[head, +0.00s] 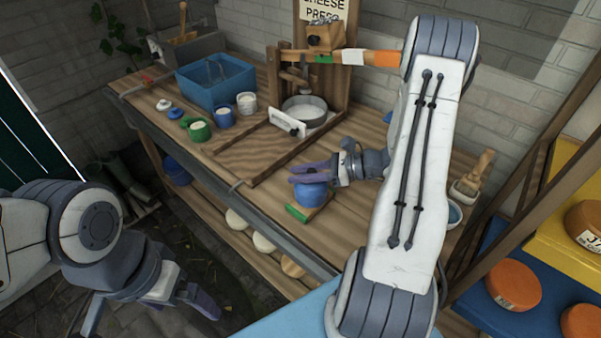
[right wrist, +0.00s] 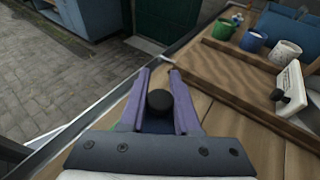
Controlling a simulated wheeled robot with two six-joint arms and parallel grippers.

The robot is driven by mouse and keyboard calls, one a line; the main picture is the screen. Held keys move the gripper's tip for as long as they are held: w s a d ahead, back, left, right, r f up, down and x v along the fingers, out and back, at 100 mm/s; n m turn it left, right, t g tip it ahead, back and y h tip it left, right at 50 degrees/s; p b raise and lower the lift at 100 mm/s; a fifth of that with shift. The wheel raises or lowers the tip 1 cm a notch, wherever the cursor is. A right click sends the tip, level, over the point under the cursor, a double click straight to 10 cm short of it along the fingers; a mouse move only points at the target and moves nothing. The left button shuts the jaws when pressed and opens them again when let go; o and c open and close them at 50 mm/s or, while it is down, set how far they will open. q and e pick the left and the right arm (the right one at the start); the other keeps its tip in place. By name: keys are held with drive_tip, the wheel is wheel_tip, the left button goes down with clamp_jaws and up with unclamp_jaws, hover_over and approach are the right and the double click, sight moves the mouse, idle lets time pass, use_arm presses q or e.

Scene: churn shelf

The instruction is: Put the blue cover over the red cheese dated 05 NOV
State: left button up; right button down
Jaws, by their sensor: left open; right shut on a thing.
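The blue cover (head: 311,194) is a small blue dome at the front of the wooden bench. My right gripper (head: 308,172) is shut on its top. In the right wrist view, the cover's black knob (right wrist: 160,101) sits between the purple fingers, with a little blue below it. I cannot tell whether the cover touches what is under it. Orange-red cheeses (head: 512,285) stand at the right on blue and yellow shelf surfaces; their labels are too small to read, so I cannot tell which is dated 05 NOV. My left gripper (head: 150,314) is open and empty, low at the left.
A green-ended wooden piece (head: 296,212) lies by the cover. A cheese press (head: 304,108), a blue tub (head: 216,82) and green, blue and white pots (head: 197,131) stand farther back. A wooden shelf post (head: 515,220) stands before the cheeses. Pale cheeses (head: 264,242) lie below the bench.

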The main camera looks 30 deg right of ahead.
drive_tip(key=shift+f+b, duration=0.35)
drive_tip(key=shift+f, duration=0.2)
drive_tip(key=c, duration=0.5)
unclamp_jaws()
drive_tip(key=shift+c, duration=0.2)
